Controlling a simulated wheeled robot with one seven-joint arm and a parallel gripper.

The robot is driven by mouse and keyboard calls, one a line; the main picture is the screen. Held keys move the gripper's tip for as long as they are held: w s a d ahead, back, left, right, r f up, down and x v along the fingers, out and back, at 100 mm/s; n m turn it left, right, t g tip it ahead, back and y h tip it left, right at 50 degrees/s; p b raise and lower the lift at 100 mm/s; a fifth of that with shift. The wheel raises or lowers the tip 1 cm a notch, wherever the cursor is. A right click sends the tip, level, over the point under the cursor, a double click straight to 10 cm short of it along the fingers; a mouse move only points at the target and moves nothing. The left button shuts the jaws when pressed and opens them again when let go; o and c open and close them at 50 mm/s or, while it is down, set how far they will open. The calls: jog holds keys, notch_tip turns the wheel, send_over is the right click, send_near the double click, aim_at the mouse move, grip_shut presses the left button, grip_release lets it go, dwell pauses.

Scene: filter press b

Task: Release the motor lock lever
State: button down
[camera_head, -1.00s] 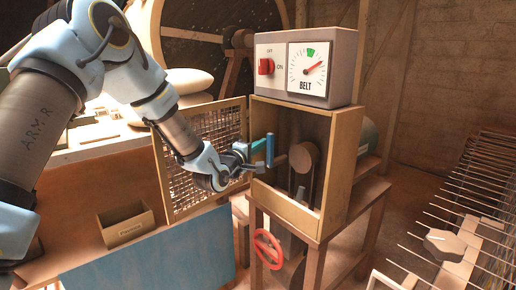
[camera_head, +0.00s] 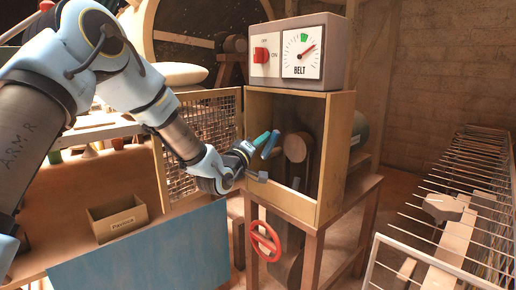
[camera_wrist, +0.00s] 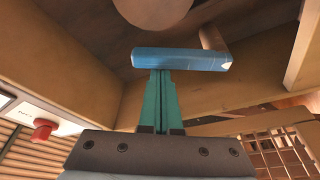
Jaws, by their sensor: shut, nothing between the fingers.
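The blue lever handle (camera_head: 270,145) is at the open front of the wooden belt housing (camera_head: 285,200), leaning with its top to the right. In the wrist view the handle (camera_wrist: 182,60) lies across the picture just beyond my fingertips, with a brown rod at its right end. My gripper (camera_head: 262,139) has its teal fingers shut together with nothing between them, at the left side of the handle. In the wrist view my gripper (camera_wrist: 160,72) has its tips right at the handle's near side; whether they touch I cannot tell. The lever's pivot is not clearly visible.
A round brown pulley (camera_head: 297,147) sits inside the housing. A mesh door (camera_head: 212,125) stands open at the left. Above are a red switch (camera_head: 261,54) and the BELT gauge (camera_head: 302,52). A red handwheel (camera_head: 265,241) is below. A wire rack (camera_head: 450,215) stands right.

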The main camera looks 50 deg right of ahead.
aim_at(270, 148)
jog(key=s+m+b, duration=0.1)
jog(key=m, duration=0.1)
jog(key=f+m+g+h+b, duration=0.1)
jog(key=m+b, duration=0.1)
jog(key=s+f+m+g+b, duration=0.1)
jog(key=b, duration=0.1)
jog(key=shift+s+f+m, duration=0.15)
jog(key=shift+s+m, duration=0.2)
jog(key=shift+m, duration=0.05)
jog(key=m+g+b, duration=0.1)
jog(key=m, duration=0.1)
jog(key=s+f+m+h+b, duration=0.1)
jog(key=m+b, duration=0.1)
jog(key=shift+s+a+f+m+g, duration=0.1)
jog(key=shift+s+f+m+g, duration=0.1)
jog(key=shift+m+g, duration=0.2)
jog(key=shift+f+b, duration=0.2)
jog(key=shift+b, duration=0.15)
jog(key=shift+s+f, duration=0.1)
